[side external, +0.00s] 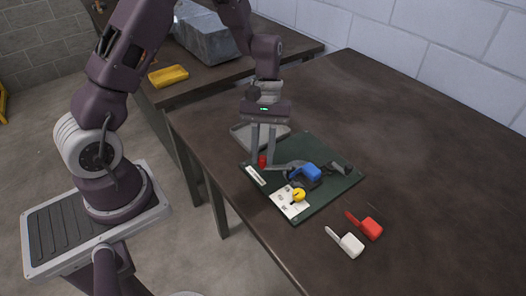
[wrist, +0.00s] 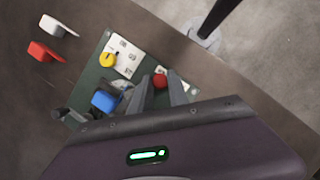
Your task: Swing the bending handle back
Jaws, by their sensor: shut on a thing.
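A dark green board (side external: 335,186) on the table carries a small bending device with a blue block (side external: 312,172) and a grey lever (side external: 289,165). A red knob (side external: 262,162) stands at the board's left side, by the lever's end. My gripper (side external: 263,157) points down over it, with its two fingers shut on the red knob. In the wrist view the red knob (wrist: 160,80) shows between the fingertips, and the blue block (wrist: 105,101) is left of them. The fingers and palm hide part of the lever.
A yellow knob (side external: 298,194) stands by a white printed card (side external: 287,207) on the board. A white-headed piece (side external: 351,246) and a red-headed piece (side external: 371,229) lie off the board. The table's right side is clear.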

